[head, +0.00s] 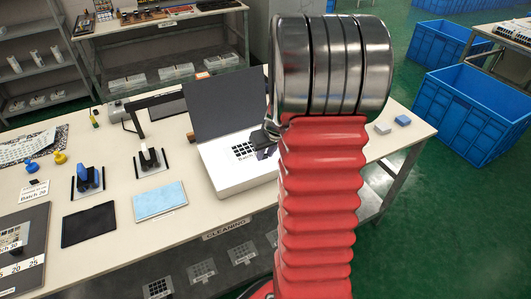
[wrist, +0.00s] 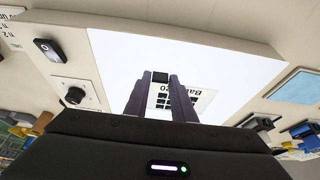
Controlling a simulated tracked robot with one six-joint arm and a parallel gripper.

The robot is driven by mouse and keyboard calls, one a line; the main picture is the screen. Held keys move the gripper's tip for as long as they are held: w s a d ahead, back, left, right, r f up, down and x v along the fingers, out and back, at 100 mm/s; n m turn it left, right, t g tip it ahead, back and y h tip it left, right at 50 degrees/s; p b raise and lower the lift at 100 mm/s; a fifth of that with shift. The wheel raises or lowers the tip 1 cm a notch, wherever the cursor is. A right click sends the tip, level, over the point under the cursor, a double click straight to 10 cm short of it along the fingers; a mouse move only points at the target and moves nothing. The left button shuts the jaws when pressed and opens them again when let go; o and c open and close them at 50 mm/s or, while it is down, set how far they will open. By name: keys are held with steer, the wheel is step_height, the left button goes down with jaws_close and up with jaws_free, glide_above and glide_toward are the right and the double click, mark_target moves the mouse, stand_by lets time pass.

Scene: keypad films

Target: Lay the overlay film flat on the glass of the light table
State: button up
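The light table (head: 219,177) is a white box with a dark raised lid, standing in the middle of the bench. Its bright white top (wrist: 115,60) fills much of the wrist view. The overlay film (head: 243,151), with a black grid and the word "Batch", shows over the glass; its grid is partly behind the fingers in the wrist view (wrist: 205,100). I cannot tell whether it lies flat or hovers. My gripper (wrist: 160,78) is above the glass, its fingers a little apart. A small dark block between the tips may be the film's tab; contact is unclear.
A black pad (head: 89,225) and a blue cloth (head: 159,201) lie left of the light table. Small stands (head: 149,160) are behind them. A knob (wrist: 75,95) and a switch (wrist: 48,50) show beside the glass.

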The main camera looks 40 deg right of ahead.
steer(key=o, duration=0.4)
steer(key=shift+r, duration=0.15)
steer(key=v, duration=1.3)
steer(key=shift+r, duration=0.2)
steer(key=shift+s+a, duration=0.1)
steer(key=shift+a, duration=0.05)
stand_by(0.6)
steer(key=s+a+r+n, duration=0.1)
steer(key=s+a+r, duration=0.1)
steer(key=a, duration=0.8)
steer(key=s+a+r+n, duration=0.1)
steer(key=s+a, duration=0.4)
steer(key=a, duration=0.5)
steer(key=s+a+r+n+t+y, duration=0.1)
steer(key=s+a+r, duration=0.2)
steer(key=a, duration=0.7)
steer(key=shift+s+a+r, duration=0.25)
steer(key=shift+s+a, duration=0.15)
steer(key=shift+s, duration=0.15)
